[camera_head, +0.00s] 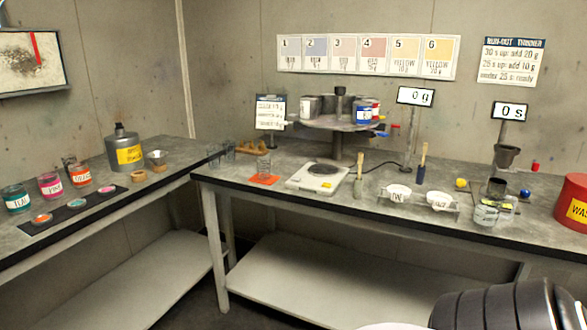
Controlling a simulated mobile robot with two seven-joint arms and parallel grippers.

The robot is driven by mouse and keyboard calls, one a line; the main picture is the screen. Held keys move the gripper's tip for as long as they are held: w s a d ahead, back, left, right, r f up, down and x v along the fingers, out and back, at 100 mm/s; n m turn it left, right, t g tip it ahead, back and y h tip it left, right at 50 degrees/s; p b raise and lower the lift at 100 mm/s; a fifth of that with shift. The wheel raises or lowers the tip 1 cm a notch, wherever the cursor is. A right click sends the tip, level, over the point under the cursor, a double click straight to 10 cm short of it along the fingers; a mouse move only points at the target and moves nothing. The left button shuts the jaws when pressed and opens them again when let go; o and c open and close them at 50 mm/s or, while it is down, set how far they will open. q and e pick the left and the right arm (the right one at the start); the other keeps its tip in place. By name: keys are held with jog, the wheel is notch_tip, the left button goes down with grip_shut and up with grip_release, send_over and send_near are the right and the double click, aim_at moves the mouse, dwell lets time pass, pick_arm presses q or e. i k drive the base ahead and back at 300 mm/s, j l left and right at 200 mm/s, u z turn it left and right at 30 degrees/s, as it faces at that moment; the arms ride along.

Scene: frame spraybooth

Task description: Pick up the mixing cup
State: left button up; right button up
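A clear cup (263,166) stands upright on an orange square mat (264,180) on the back bench, just left of the scale. It looks empty and is likely the mixing cup. More clear cups (214,155) stand to its left near the bench corner. Another clear container (486,215) with a label stands at the right, near the front edge. Neither of my grippers is in view. A dark rounded part at the bottom right looks like my own arm, with no fingers showing.
The scale (318,177) reads 0 g on its display (415,96). A carousel of cans (338,123) stands behind it. White bowls (398,192), a red waste bin (574,205) and a viscosity cup (506,155) are to the right. Labelled jars (50,184) line the left bench.

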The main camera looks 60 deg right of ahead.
aim_at(263, 160)
jog(key=z, duration=1.6)
jog(key=i+z, duration=0.25)
jog(key=i, duration=0.15)
